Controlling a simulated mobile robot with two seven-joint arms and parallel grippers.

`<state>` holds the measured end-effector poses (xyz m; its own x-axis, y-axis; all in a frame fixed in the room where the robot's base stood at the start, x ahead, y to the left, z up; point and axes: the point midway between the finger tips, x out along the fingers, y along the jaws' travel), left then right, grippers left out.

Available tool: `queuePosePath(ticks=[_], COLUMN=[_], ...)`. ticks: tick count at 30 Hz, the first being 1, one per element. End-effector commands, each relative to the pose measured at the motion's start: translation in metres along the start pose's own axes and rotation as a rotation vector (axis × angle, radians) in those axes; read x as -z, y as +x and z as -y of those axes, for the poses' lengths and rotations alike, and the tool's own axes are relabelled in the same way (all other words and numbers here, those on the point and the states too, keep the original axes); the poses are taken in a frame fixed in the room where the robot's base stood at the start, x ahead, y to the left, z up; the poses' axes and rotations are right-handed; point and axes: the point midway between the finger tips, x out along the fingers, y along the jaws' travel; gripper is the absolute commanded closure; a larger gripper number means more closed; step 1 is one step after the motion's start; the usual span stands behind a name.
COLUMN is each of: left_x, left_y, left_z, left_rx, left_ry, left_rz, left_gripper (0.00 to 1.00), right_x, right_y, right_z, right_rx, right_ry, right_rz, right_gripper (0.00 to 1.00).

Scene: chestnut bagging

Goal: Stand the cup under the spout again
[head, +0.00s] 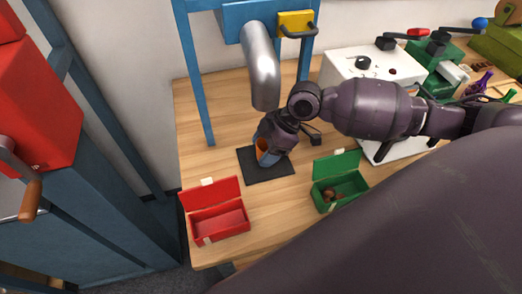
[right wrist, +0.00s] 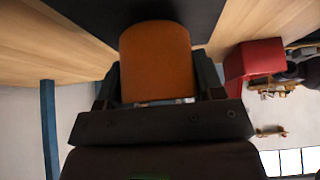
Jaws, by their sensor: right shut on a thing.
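The orange-brown cup (head: 262,146) shows as a small patch between the fingers of my right gripper (head: 266,150) in the head view. In the right wrist view the cup (right wrist: 158,62) fills the gap between the two dark fingers, and the right gripper (right wrist: 160,88) is shut on it. The cup is over the black mat (head: 278,174), below the grey metal spout (head: 262,68). Most of the cup is hidden by the gripper in the head view, so I cannot tell whether its base touches the mat. My left gripper is not in view.
An open red box (head: 218,222) stands at the table's front left. An open green box (head: 341,190) with brown chestnuts inside stands right of the mat. A blue frame (head: 195,80) holds the spout. White and green machines stand at back right. Wooden table (head: 200,165) is bare left of the mat.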

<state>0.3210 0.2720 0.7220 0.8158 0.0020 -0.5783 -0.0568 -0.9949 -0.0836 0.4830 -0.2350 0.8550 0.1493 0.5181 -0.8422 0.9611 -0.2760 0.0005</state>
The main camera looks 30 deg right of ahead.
Motion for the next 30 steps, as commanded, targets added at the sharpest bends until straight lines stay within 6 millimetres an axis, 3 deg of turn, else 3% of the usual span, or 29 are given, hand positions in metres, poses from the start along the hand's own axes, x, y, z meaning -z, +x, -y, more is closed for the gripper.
queuePosePath(ticks=[2,4,17,18,22,30], left_x=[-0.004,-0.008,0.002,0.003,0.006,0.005], left_y=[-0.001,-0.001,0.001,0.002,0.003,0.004], left_z=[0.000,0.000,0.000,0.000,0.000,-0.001], left_rx=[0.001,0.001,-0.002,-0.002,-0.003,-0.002], left_ry=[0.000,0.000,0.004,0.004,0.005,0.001], left_rz=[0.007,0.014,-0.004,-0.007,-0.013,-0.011], left_gripper=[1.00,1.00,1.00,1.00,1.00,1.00], right_x=[0.009,0.001,-0.002,-0.002,-0.002,-0.001], right_y=[0.007,0.014,0.018,0.017,0.017,0.017], right_z=[0.000,0.000,0.000,0.000,0.000,0.000], right_rx=[0.001,0.002,-0.001,-0.001,-0.001,-0.001], right_ry=[-0.001,0.002,0.000,0.000,0.000,0.000], right_rz=[-0.002,0.002,0.001,0.001,0.001,0.001], right_gripper=[0.84,0.84,0.84,0.34,0.14,0.13])
